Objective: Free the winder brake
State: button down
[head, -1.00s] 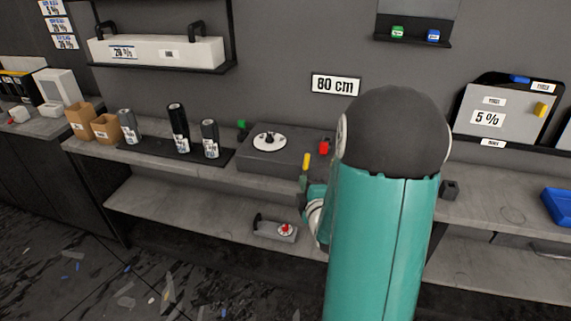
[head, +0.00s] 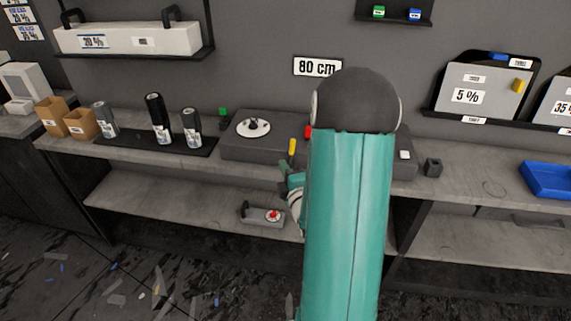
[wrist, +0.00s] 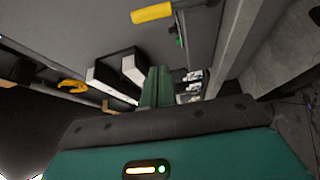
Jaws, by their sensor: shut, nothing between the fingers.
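The winder appears to be the dark grey box (head: 235,149) on the bench, with a white disc (head: 253,128) on top. A yellow-handled lever (head: 292,146), likely the brake, stands upright at its front; its lower end is hard to make out. The yellow handle also shows at the top of the wrist view (wrist: 152,13). My gripper (head: 285,170) is just below and slightly left of the handle, apart from it in the picture. Its green fingers (wrist: 157,87) are together and empty in the wrist view. My arm hides the winder's right part.
A red block (head: 308,132) sits right of the lever, and a green one (head: 223,112) behind the winder. A grey tray with a red knob (head: 273,215) lies on the lower shelf. A blue tray (head: 550,178) is far right.

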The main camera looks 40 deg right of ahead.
aim_at(291, 153)
jog(key=x, duration=0.8)
jog(key=shift+s+d+f, duration=0.1)
jog(key=shift+s+d, duration=0.5)
jog(key=shift+d, duration=0.15)
jog(key=shift+s+d+f, duration=0.1)
jog(key=shift+s+d, duration=0.45)
jog(key=shift+d, duration=0.2)
jog(key=shift+w, duration=0.15)
